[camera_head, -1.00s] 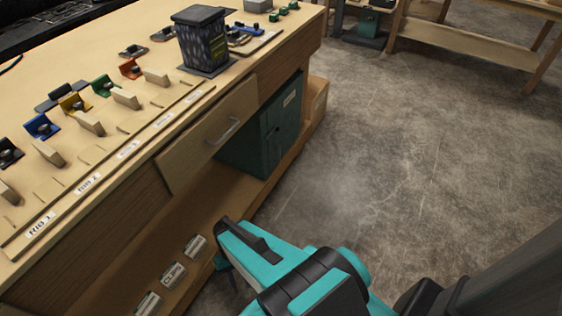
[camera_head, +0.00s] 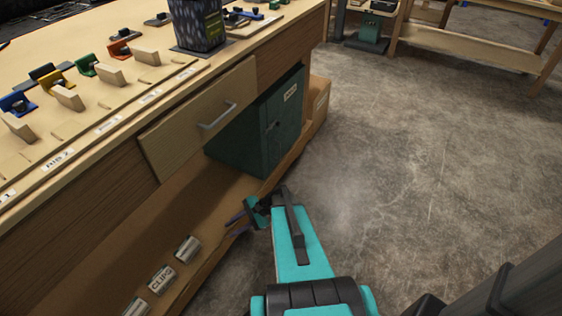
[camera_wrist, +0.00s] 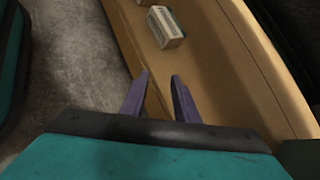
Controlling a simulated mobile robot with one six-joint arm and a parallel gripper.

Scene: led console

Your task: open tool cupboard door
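The tool cupboard (camera_head: 262,126) is a dark green metal box on the low shelf under the workbench, with a white label on its front. Its door (camera_head: 286,112) faces the aisle and looks shut; a small dark handle shows near its left side. My gripper (camera_head: 233,222) is in front of the lower shelf, nearer the camera than the cupboard and not touching it. In the wrist view the two purple fingers (camera_wrist: 158,95) are apart with nothing between them, pointing toward the wooden shelf. The cupboard door cannot be made out in the wrist view.
A wooden drawer (camera_head: 200,122) with a metal handle is above and left of the cupboard. Several labelled tins, one marked CLIPS (camera_head: 162,279), stand on the lower shelf (camera_head: 205,215). The concrete floor (camera_head: 410,160) to the right is clear.

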